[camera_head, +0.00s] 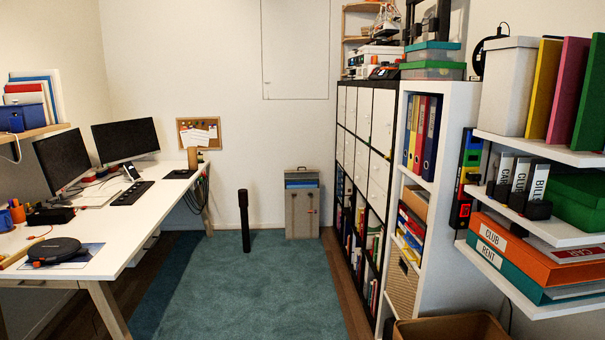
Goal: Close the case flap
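A grey upright case (302,213) stands on the floor against the back wall, at the far edge of the carpet, just left of the tall shelf unit. Its upper part is open at the front and shows blue contents (300,183). A dark handle is at its top. A small red detail shows on its front, to the right. The flap's exact position is too small to tell. Neither of my grippers is in view, and nothing touches the case.
A black post (244,221) stands on the teal carpet (240,285), left of the case. A white desk (100,235) with monitors lines the left side. Shelves (458,150) line the right, with a brown box (450,328) at their foot. The carpet between is mostly clear.

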